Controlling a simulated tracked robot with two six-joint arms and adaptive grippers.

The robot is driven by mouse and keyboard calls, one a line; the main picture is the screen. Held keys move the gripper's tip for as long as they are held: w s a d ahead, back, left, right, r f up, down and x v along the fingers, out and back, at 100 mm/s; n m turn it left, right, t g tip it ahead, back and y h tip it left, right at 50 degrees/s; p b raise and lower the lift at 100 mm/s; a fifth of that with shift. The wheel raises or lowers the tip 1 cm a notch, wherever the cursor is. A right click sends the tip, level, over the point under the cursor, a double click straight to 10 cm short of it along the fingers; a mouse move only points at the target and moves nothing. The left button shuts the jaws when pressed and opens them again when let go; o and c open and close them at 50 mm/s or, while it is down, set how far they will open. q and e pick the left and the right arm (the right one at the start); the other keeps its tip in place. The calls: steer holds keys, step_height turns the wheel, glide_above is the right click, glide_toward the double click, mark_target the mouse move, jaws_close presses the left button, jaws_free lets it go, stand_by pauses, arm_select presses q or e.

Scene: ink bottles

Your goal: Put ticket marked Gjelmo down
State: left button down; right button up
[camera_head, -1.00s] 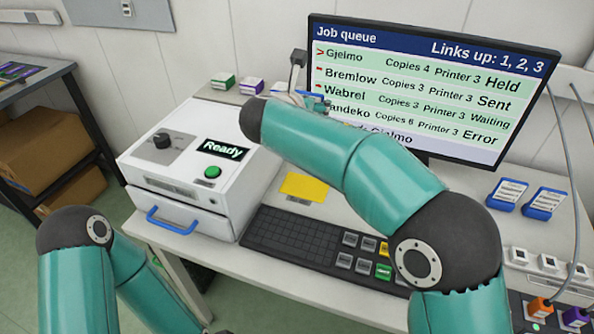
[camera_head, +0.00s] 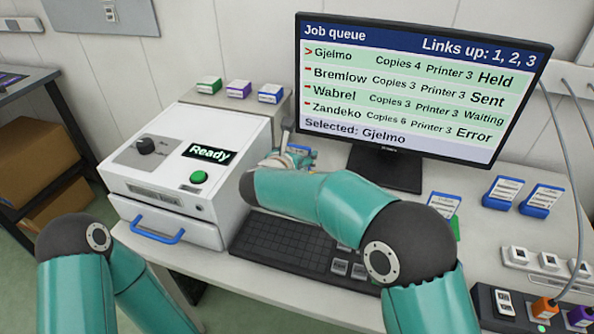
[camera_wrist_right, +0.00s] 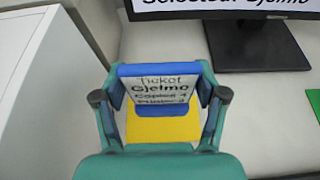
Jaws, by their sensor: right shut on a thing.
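The ticket marked Gjelmo is a white label on a blue holder; in the right wrist view (camera_wrist_right: 163,88) it reads Copies 4 and Printer 3. My right gripper (camera_wrist_right: 160,105) is shut on it, one finger at each side. A yellow pad (camera_wrist_right: 165,130) shows just below the ticket; I cannot tell whether they touch. In the head view my right gripper (camera_head: 290,158) is beside the white printer, in front of the monitor, with a bit of the ticket (camera_head: 300,149) showing. My arm hides the yellow pad there. My left gripper is out of view.
The white printer (camera_head: 190,165) reads Ready. The monitor (camera_head: 420,85) shows Selected: Gjelmo. The keyboard (camera_head: 285,245) lies in front, partly behind my right arm. Two blue-based tickets (camera_head: 501,192) (camera_head: 541,200) stand at right, another (camera_head: 443,204) by a green pad. Small boxes (camera_head: 240,89) stand behind the printer.

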step_height(320, 180, down, 5)
steer(key=shift+f, duration=0.1)
steer(key=shift+b, duration=0.35)
steer(key=o, duration=1.2)
